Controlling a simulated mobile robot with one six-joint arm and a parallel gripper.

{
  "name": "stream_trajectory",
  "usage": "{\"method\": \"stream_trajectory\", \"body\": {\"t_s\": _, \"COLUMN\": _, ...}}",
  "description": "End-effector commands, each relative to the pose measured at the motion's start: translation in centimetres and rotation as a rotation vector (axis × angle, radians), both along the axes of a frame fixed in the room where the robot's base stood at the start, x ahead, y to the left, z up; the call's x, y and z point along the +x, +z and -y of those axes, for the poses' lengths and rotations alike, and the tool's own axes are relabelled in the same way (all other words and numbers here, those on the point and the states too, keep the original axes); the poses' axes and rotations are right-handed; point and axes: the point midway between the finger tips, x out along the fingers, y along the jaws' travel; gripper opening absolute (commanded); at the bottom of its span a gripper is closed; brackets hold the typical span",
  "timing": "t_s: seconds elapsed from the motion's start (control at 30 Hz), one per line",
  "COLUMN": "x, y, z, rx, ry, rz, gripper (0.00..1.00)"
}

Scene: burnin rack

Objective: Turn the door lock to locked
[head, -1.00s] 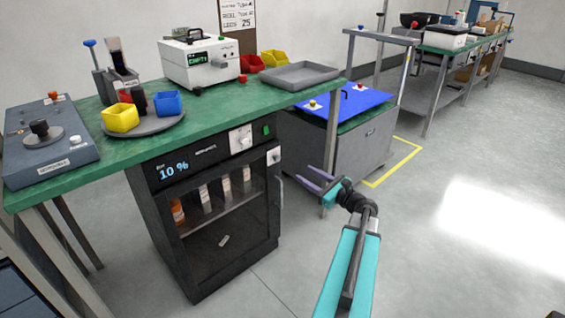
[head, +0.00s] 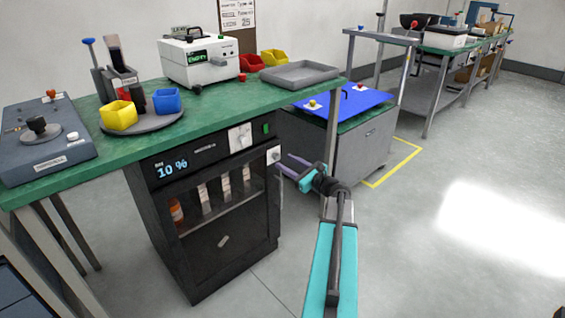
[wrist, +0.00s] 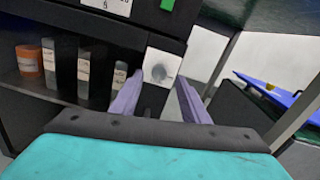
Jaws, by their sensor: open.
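The door lock (head: 273,155) is a grey round knob on a small white plate, at the upper right of the dark cabinet's front. In the wrist view the lock (wrist: 160,68) is just beyond the fingertips, roughly between them. Which way it is turned is too blurred to tell. My gripper (head: 287,165) has its purple fingers apart, with nothing between them, pointing at the lock. The wrist view also shows my gripper (wrist: 158,95) open. The glass cabinet door (head: 222,235) appears closed.
A vertical door handle (head: 280,187) is just below the lock. A white dial plate (head: 240,137) and a green switch (head: 266,129) sit above left. The green bench top (head: 200,140) overhangs the cabinet. A bench leg (head: 331,145) and a grey cart (head: 362,145) stand to the right.

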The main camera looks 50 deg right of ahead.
Motion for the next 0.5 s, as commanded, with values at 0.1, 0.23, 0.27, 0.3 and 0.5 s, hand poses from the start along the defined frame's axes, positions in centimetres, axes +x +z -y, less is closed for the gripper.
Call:
{"method": "stream_trajectory", "body": {"t_s": 0.1, "x": 1.7, "y": -0.1, "z": 0.1, "rx": 0.000, "ry": 0.002, "rz": 0.001, "gripper": 0.42}}
{"method": "stream_trajectory", "body": {"t_s": 0.23, "x": 2.7, "y": 0.0, "z": 0.1, "rx": -0.001, "ry": 0.001, "rz": 0.001, "gripper": 0.42}}
{"method": "stream_trajectory", "body": {"t_s": 0.27, "x": 2.9, "y": 0.0, "z": 0.1, "rx": -0.001, "ry": 0.001, "rz": 0.001, "gripper": 0.42}}
{"method": "stream_trajectory", "body": {"t_s": 0.3, "x": 3.1, "y": 0.0, "z": 0.1, "rx": -0.001, "ry": 0.001, "rz": 0.001, "gripper": 0.42}}
{"method": "stream_trajectory", "body": {"t_s": 0.5, "x": 3.4, "y": 0.1, "z": 0.1, "rx": -0.001, "ry": 0.001, "rz": 0.001, "gripper": 0.42}}
